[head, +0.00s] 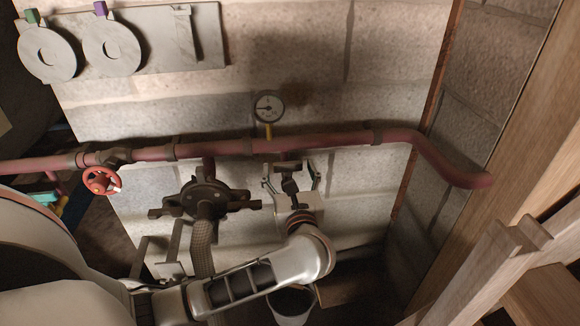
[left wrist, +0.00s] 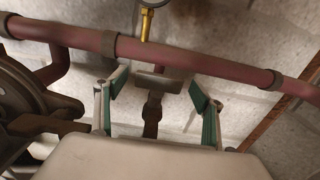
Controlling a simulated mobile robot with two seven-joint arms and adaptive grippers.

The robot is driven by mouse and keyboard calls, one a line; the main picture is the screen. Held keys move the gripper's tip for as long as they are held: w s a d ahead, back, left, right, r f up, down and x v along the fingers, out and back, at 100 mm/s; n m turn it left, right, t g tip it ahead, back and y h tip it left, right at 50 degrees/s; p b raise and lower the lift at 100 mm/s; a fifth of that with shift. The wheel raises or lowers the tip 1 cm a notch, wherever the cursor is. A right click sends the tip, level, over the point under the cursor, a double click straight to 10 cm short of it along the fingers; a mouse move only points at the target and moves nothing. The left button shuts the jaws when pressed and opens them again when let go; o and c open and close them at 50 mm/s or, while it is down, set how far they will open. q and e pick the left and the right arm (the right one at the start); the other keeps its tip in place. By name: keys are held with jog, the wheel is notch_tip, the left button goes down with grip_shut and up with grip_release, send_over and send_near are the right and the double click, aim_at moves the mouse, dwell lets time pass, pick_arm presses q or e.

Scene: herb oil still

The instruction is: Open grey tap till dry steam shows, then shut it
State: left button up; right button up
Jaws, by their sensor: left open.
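The grey tap (head: 288,164) hangs under the red steam pipe (head: 335,140), below the gauge. In the left wrist view its flat grey bar (left wrist: 158,82) and a dark stem (left wrist: 152,115) show. My left gripper (head: 291,180) is open, one finger on each side of the tap. In the left wrist view the green-padded fingers (left wrist: 158,92) stand apart from the bar, with a gap on both sides. The tap's lower part is partly hidden by my gripper. No steam shows in either view. My right gripper is not in view.
A round gauge (head: 268,106) sits above the pipe on a brass stem. A dark flanged fitting with a braided hose (head: 204,200) is close left of my gripper. A red handwheel (head: 102,181) is farther left. A bucket (head: 291,305) stands below; wooden framing (head: 500,260) is at right.

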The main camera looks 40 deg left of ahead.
pick_arm(q)
jog(key=shift+x, duration=1.2)
jog(key=c, duration=1.1)
jog(key=shift+w+n+g+y, duration=0.1)
jog(key=shift+n+g+y, duration=0.65)
jog(key=shift+g, duration=0.25)
jog(key=n+g+y, duration=0.1)
jog(key=n+g, duration=0.1)
jog(key=g, duration=0.1)
jog(key=shift+n+y, duration=0.25)
jog(key=shift+y, duration=0.1)
jog(key=shift+n+g+b, duration=0.3)
jog(key=shift+g, duration=0.4)
